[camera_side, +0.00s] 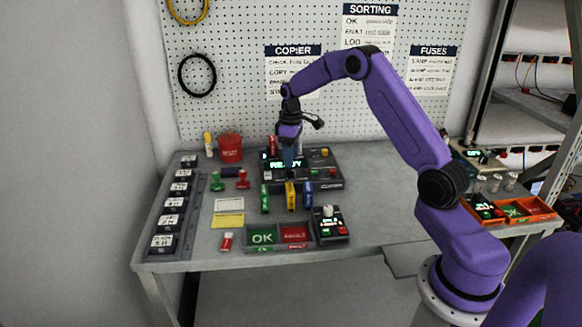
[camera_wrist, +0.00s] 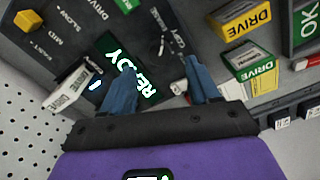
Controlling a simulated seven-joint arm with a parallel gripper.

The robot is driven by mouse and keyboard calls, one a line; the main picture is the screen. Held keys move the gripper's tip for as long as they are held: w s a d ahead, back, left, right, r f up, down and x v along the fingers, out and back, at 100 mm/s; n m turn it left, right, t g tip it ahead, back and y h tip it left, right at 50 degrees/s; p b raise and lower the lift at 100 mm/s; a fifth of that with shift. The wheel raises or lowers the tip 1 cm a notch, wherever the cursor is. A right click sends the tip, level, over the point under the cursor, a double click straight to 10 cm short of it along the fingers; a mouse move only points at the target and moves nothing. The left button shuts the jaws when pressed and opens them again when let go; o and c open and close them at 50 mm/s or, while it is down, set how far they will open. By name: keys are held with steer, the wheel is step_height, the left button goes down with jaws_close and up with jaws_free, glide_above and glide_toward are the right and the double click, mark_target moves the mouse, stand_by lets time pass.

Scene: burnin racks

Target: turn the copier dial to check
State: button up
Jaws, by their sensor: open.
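The copier (camera_side: 330,176) is a dark box at the back of the bench with a lit screen (camera_side: 284,164) reading READY. The screen also shows in the wrist view (camera_wrist: 148,92), partly behind a finger. My gripper (camera_side: 289,160) points down over the copier's left part. In the wrist view its two blue fingers are open and apart (camera_wrist: 156,66), with nothing clearly held between them. A small dark dial-like part (camera_wrist: 162,44) lies just beyond the fingertips, by small white lettering that seems to read COPY. I cannot tell its setting or whether a finger touches it.
A yellow drive (camera_wrist: 243,20) and a green drive (camera_wrist: 250,62) lie at right. A knob (camera_wrist: 27,20) marked FAST, MID, SLOW sits at left. A red bucket (camera_side: 230,148) stands left of the copier.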

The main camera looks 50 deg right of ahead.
mark_target(291, 170)
steer(key=shift+f, duration=2.45)
steer(key=c, duration=1)
